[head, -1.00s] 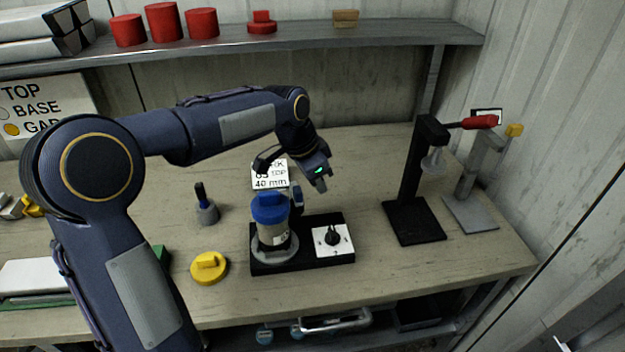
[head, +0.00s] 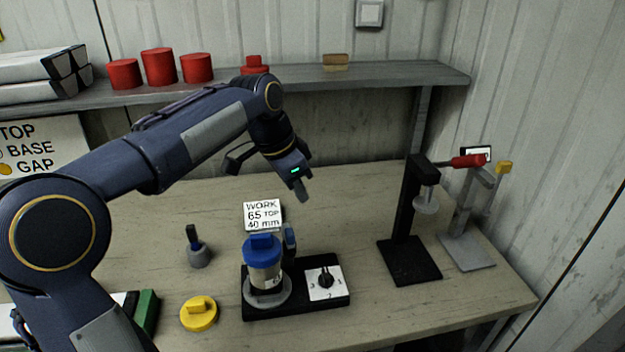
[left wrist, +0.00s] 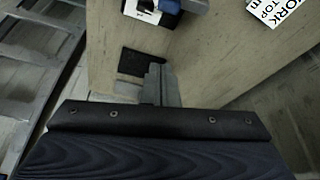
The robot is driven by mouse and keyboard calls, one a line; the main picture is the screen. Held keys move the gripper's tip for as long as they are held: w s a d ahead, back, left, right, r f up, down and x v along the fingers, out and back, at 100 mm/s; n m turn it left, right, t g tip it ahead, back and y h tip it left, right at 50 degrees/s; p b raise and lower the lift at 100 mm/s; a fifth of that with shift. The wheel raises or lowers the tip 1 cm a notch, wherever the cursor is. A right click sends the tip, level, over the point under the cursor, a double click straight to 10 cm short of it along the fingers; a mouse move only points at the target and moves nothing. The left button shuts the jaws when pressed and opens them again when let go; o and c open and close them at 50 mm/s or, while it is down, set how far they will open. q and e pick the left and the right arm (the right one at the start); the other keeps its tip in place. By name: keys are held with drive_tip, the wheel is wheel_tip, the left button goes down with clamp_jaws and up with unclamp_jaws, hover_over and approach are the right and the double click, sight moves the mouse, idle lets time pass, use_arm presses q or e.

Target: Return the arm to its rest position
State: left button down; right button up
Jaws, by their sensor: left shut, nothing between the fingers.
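My left arm (head: 190,130) comes in from the left and is raised over the bench. My left gripper (head: 302,194) is shut and empty, pointing down, above and behind the black fixture base (head: 300,305). On that base stands a metal cylinder (head: 265,277) with a blue cap (head: 262,247), beside a white dial plate (head: 325,282) with a black knob. The gripper is apart from all of these. In the left wrist view the shut fingers (left wrist: 157,85) show over the bench. My right gripper is not in view.
A black press stand (head: 408,255) with a red handle and a grey stand (head: 467,250) are at right. A yellow knobbed disc (head: 199,315) and a small grey holder (head: 198,254) lie left of the fixture. A shelf (head: 400,83) with red cylinders runs behind.

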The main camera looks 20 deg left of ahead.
use_arm(q)
drive_tip(key=shift+s, duration=0.15)
drive_tip(key=s+d+f+n+t, duration=0.1)
drive_tip(key=s+f+n, duration=0.2)
drive_tip(key=s, duration=0.5)
drive_tip(key=s+f+n+t+h, duration=0.1)
drive_tip(key=s+f+n, duration=0.2)
drive_tip(key=s, duration=0.6)
drive_tip(key=s+d+f+n, duration=0.1)
drive_tip(key=s+f+n, duration=0.3)
drive_tip(key=s+f, duration=0.2)
drive_tip(key=s, duration=0.2)
drive_tip(key=shift+s+d+f+t, duration=0.2)
drive_tip(key=shift+s+d+t, duration=0.1)
drive_tip(key=shift+d+t, duration=0.1)
